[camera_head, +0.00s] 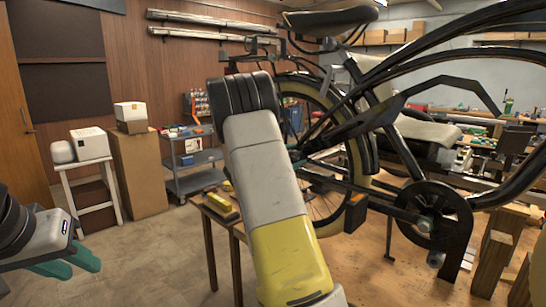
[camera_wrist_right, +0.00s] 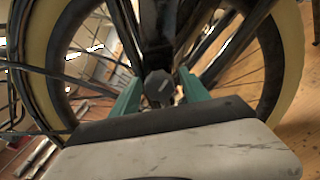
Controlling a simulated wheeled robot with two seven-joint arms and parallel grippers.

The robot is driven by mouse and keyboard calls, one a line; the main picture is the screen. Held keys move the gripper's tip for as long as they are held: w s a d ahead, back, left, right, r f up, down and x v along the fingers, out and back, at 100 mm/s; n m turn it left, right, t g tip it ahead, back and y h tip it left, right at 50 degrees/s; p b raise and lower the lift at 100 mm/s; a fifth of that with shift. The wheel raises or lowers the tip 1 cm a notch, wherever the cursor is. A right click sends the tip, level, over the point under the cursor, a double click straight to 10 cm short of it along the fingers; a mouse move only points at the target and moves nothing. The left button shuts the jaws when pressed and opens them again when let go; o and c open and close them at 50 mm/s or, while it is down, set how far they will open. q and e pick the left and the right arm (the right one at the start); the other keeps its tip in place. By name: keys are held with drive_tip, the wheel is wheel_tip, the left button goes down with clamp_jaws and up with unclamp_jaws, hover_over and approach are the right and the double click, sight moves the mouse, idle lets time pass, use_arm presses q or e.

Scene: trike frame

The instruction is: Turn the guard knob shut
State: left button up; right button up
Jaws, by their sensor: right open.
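A dark faceted knob (camera_wrist_right: 158,88), which looks like the guard knob, sits in front of the wheel in the right wrist view. My right gripper (camera_wrist_right: 160,88) is open, with one green finger on each side of the knob. I cannot tell whether either finger touches it. In the head view my own right arm hides that gripper and the knob. The trike frame (camera_head: 395,105) stands at the right of the head view. My left gripper (camera_head: 84,266) hangs at the lower left, its teal fingers apart and empty, away from the trike.
A wooden bench (camera_head: 360,262) lies under the trike, with wooden blocks (camera_head: 497,255) at its right. The crank and chainring (camera_head: 430,215) stick out near the right. A grey cart (camera_head: 195,165) and a white stool (camera_head: 85,170) stand behind at left. The floor between is clear.

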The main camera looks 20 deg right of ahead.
drive_tip(key=shift+c, duration=0.3)
clamp_jaws()
drive_tip(key=shift+n, duration=0.4)
drive_tip(key=n, duration=0.8)
drive_tip(key=shift+s+f, duration=0.1)
drive_tip(key=n, duration=0.9)
drive_tip(key=shift+s, duration=0.1)
drive_tip(key=shift+n, duration=0.3)
